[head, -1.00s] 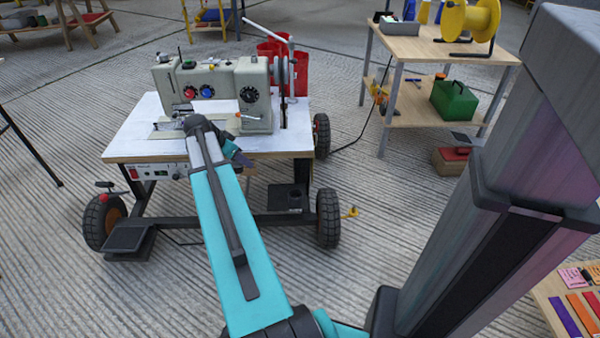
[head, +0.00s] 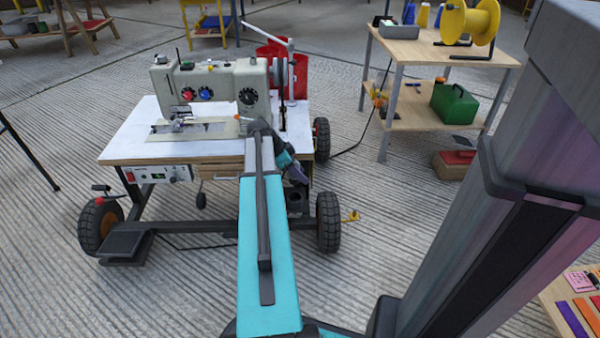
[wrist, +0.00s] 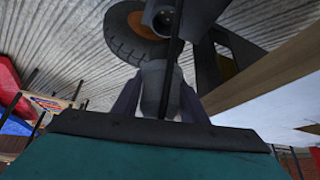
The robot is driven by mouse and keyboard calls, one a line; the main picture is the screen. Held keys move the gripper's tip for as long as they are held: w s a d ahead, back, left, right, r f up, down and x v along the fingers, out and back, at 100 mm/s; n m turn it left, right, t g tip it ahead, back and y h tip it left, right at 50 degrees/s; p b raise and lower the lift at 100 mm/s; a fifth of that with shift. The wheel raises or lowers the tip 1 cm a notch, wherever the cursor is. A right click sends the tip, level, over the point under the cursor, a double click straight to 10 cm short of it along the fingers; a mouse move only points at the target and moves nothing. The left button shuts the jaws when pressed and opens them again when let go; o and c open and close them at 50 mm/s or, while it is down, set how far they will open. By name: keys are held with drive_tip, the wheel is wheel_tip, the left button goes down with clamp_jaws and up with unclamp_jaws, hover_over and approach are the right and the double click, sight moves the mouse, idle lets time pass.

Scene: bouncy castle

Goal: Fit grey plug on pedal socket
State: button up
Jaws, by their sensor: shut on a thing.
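My gripper (wrist: 158,92) is shut on a grey plug (wrist: 154,78) in the wrist view, with a dark cable running from it. In the head view my gripper (head: 297,176) hangs at the right front corner of the sewing table (head: 222,151), and the plug is hard to make out there. A control box (head: 165,174) with a red switch sits under the table's left front edge. I cannot pick out the pedal socket. A black foot pedal (head: 125,243) is low at the left of the table frame.
The sewing machine (head: 215,85) stands on the table. A wheel (head: 328,220) is below and right of my gripper; it seems to be the wheel (wrist: 130,35) in the wrist view. A wooden shelf (head: 415,120) with a green box is at the right. Floor lies clear in front.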

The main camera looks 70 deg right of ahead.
drive_tip(key=shift+f, duration=0.2)
drive_tip(key=shift+f+b, duration=2)
drive_tip(key=shift+f, duration=1.25)
drive_tip(key=shift+f+p, duration=0.1)
drive_tip(key=shift+p, duration=0.35)
drive_tip(key=shift+f+b, duration=0.55)
drive_tip(key=shift+f, duration=1.3)
idle(2.2)
